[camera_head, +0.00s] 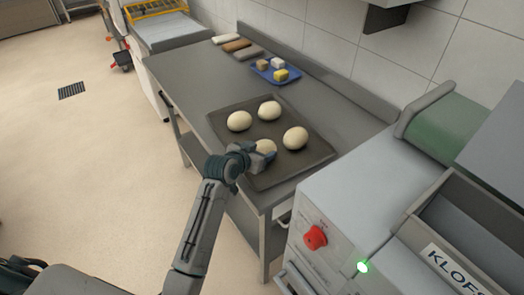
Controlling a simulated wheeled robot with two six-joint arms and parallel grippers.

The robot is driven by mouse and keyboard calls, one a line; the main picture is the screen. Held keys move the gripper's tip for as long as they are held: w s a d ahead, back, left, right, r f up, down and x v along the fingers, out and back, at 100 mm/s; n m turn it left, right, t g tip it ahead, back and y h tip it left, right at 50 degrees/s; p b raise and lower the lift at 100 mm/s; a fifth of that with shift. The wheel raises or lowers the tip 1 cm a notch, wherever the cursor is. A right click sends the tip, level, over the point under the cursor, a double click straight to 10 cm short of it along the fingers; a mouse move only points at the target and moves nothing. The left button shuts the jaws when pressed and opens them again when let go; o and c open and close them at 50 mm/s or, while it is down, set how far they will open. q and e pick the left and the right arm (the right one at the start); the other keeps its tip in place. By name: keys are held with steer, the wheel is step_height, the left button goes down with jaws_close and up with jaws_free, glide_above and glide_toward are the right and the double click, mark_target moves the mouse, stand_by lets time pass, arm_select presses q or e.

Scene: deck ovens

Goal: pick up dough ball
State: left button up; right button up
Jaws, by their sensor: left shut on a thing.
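Several pale round dough balls lie on a dark rectangular tray (222,111) on the steel table. One dough ball (239,121) is at the tray's left, another (269,110) at its far side and another (295,138) at its right. My left gripper (259,152) is at the tray's near side, shut on the nearest dough ball (266,146), which its fingers partly cover. I cannot tell whether this ball touches the tray. My right gripper is out of view.
A blue tray (264,72) with small blocks and several long pieces (237,45) stand farther back on the steel table (185,77). A machine with a red knob (315,238) and a green belt (440,127) is at the right.

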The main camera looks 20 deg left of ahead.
mark_target(260, 148)
arm_select(q)
steer(key=shift+r, duration=0.1)
steer(key=shift+r, duration=0.5)
step_height(260, 148, up, 2)
steer(key=shift+r+b, duration=0.1)
steer(key=shift+b, duration=0.55)
steer(key=s+b, duration=0.1)
steer(key=s, duration=0.3)
steer(key=s+d+r+b, duration=0.1)
steer(key=s, duration=0.4)
steer(key=s+d+b, duration=0.1)
steer(key=s, duration=0.4)
steer(key=shift+s+r, duration=0.2)
steer(key=shift+s, duration=0.05)
steer(key=shift+s+d+r, duration=0.1)
steer(key=shift+s+r, duration=0.05)
steer(key=shift+s, duration=0.55)
